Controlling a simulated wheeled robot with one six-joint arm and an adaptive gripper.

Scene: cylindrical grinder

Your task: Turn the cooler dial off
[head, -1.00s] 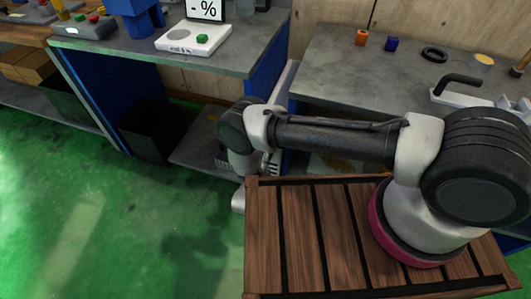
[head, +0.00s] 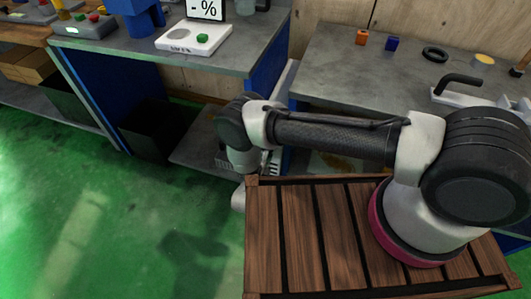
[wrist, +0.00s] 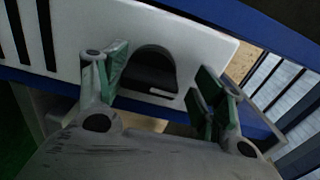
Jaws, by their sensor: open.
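The cooler dial (wrist: 150,72) is a black round knob with a pale mark on its lower edge, set on a white panel (wrist: 190,32) in the wrist view. My gripper (wrist: 160,82) is open, with its green-padded fingers on either side of the dial. The left finger is close to the dial's edge. The right finger stands farther off, with a gap. I cannot tell whether either finger touches the dial. In the head view, my arm hides the dial and gripper.
Black slots (wrist: 33,35) mark the panel's left side. A blue beam (wrist: 265,30) runs close to the panel at upper right. In the head view, workbenches (head: 345,75) stand behind my arm, with a black bin (head: 158,128) below. Green floor (head: 90,220) is clear at left.

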